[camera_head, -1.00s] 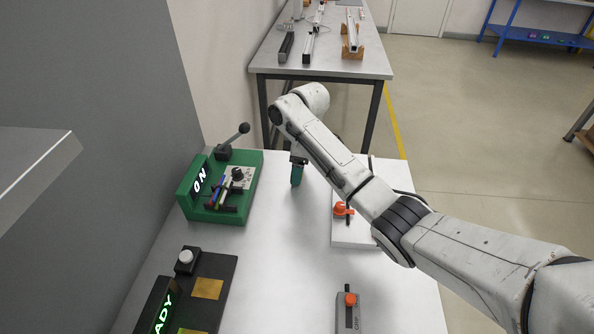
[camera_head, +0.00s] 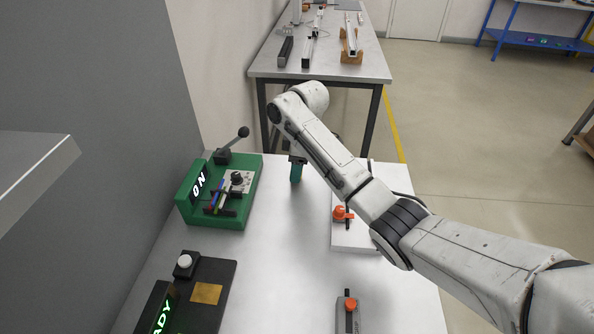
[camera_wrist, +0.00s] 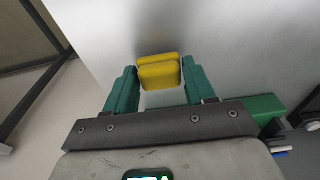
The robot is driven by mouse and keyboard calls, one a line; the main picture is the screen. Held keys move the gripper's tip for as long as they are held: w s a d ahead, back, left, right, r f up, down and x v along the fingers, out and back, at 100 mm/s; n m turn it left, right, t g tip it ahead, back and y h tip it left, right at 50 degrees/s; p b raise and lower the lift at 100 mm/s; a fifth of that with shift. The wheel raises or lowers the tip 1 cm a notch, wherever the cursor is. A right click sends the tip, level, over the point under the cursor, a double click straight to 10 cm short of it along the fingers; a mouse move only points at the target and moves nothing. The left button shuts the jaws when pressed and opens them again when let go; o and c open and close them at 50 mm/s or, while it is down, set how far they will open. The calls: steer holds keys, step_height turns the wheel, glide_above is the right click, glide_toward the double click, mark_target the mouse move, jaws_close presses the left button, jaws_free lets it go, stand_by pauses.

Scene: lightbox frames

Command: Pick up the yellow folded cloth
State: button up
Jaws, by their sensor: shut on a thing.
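The yellow folded cloth (camera_wrist: 159,72) shows in the wrist view as a small, thick pad in two layers. It sits between the two teal fingers of my gripper (camera_wrist: 160,80), at their tips. My gripper is shut on it. In the head view my gripper (camera_head: 296,170) points down over the white table, right of the green device. The cloth is hidden there behind my gripper and arm. I cannot tell whether the cloth touches the table.
A green device (camera_head: 247,190) with an ON sign and a lever stands left of my gripper. A dark panel (camera_head: 222,270) with a READY sign is at the front left. A white board (camera_head: 350,238) with an orange knob lies to the right. The table's middle (camera_head: 285,250) is clear.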

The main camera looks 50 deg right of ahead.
steer(key=s+r+p, duration=0.5)
steer(key=r, duration=0.3)
steer(key=shift+a+r, duration=0.2)
steer(key=shift+a, duration=0.15)
steer(key=s+a+r+p, duration=0.1)
steer(key=s+r+p, duration=0.2)
steer(key=s+p, duration=0.4)
steer(key=shift+s+a, duration=0.15)
steer(key=shift+a, duration=0.1)
steer(key=shift+s+a+r+p, duration=0.1)
steer(key=shift+s+a+p, duration=0.1)
steer(key=shift+s+p, duration=0.4)
steer(key=shift+s, duration=0.15)
steer(key=o, duration=0.4)
steer(key=c, duration=0.3)
steer(key=shift+c, duration=0.2)
